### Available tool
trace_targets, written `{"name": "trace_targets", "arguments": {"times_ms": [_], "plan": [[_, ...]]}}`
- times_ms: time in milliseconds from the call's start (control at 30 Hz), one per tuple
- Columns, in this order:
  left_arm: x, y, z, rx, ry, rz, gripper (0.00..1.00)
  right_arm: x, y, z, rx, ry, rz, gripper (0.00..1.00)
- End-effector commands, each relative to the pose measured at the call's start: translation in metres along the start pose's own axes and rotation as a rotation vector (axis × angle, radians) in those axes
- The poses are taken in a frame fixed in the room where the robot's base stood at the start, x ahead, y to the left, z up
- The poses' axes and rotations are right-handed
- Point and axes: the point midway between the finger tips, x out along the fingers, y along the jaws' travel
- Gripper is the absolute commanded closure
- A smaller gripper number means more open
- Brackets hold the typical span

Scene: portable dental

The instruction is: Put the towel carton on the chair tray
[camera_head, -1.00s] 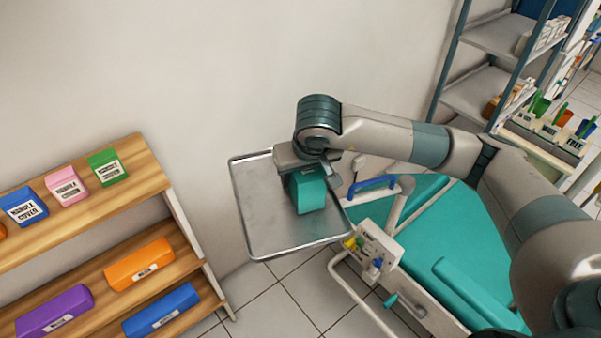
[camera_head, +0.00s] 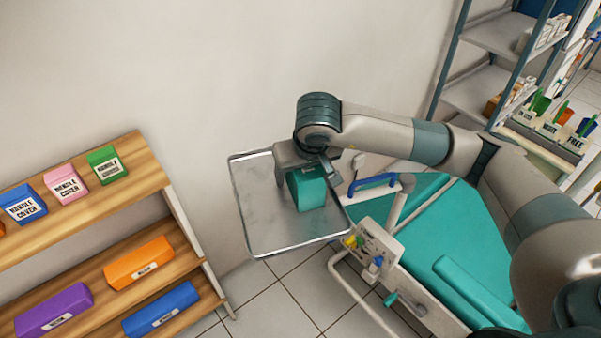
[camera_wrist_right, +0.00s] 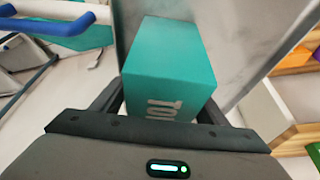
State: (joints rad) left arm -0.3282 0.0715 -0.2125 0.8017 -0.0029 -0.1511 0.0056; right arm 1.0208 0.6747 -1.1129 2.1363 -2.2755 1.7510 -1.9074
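The towel carton (camera_head: 311,190) is a teal box standing on the grey metal chair tray (camera_head: 260,225), toward its right side. My right gripper (camera_head: 308,172) is over the carton, with a finger on either side of it, and looks open. In the right wrist view the carton (camera_wrist_right: 170,65) sits between the dark fingers, with white lettering partly visible on its near face. Its underside is hidden. My left gripper is not in view.
A wooden shelf (camera_head: 95,210) with several coloured boxes stands at the left. The teal dental chair (camera_head: 430,230) and a blue handle (camera_head: 375,182) are right of the tray. A metal rack (camera_head: 465,95) stands at the back right. The tray's left part is clear.

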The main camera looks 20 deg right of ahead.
Motion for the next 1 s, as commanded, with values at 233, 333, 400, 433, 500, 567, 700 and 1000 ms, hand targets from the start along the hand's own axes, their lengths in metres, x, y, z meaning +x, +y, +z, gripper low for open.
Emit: {"name": "trace_targets", "arguments": {"times_ms": [233, 333, 400, 433, 500, 567, 700, 1000], "plan": [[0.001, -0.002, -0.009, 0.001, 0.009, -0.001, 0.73, 0.0, 0.0, 0.0, 0.0, 0.0, 0.0, 0.33], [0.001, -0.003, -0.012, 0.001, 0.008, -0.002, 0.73, -0.001, 0.0, -0.001, 0.0, 0.0, 0.0, 0.33], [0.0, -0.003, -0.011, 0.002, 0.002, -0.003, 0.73, -0.003, 0.0, -0.001, 0.0, 0.0, 0.0, 0.33], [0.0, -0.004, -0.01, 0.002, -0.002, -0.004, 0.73, -0.003, 0.0, -0.001, 0.0, 0.0, 0.0, 0.33], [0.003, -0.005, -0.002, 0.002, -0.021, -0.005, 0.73, -0.007, 0.0, -0.002, 0.0, 0.003, -0.001, 0.33], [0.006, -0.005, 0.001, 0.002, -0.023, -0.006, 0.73, -0.015, 0.0, -0.002, -0.001, 0.005, -0.002, 0.33], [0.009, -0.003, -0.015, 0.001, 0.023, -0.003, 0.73, -0.039, -0.001, -0.002, -0.002, 0.006, -0.002, 0.33], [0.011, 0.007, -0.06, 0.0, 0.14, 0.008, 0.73, -0.094, 0.0, -0.002, -0.001, 0.006, -0.001, 0.33]]}}
